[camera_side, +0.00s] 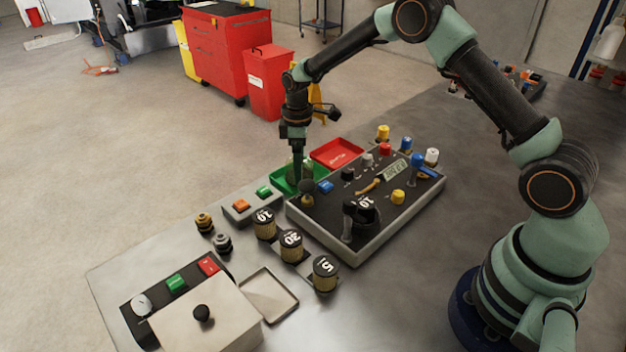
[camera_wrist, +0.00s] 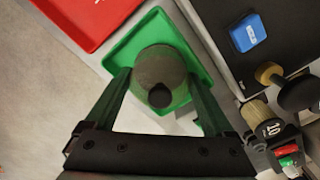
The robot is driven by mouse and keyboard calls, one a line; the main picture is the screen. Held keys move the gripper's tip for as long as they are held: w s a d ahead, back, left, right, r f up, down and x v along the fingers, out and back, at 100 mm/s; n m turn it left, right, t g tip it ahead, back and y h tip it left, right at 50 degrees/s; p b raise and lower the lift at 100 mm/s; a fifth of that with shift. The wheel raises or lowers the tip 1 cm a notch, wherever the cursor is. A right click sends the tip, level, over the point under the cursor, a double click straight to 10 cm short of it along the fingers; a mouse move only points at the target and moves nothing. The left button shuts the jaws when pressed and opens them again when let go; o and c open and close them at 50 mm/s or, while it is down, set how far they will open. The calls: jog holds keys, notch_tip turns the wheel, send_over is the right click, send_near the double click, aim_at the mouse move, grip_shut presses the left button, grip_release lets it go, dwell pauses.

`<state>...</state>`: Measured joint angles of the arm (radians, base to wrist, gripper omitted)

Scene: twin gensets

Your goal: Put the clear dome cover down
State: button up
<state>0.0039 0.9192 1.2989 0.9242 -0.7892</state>
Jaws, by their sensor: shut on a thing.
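The clear dome cover (camera_wrist: 165,64) is a smoky, see-through dome with a dark round knob, seen between my fingers in the wrist view. My gripper (camera_wrist: 158,80) is shut on it, one green finger on each side. The dome is over the green tray (camera_wrist: 148,27) in that view. In the side view my gripper (camera_side: 299,160) points down at the green tray (camera_side: 281,181), and the dome is faint there. I cannot tell whether the dome touches the tray floor.
A red tray (camera_side: 336,153) sits beside the green one. The black control panel (camera_side: 327,201), with knobs and levers, stands close to the right. Several brass-sided numbered knobs (camera_side: 290,243) and a box with orange and green buttons (camera_side: 250,205) are nearer the camera.

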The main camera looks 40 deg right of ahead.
jog(key=shift+f, duration=0.3)
jog(key=shift+f, duration=0.15)
jog(key=o, duration=1.1)
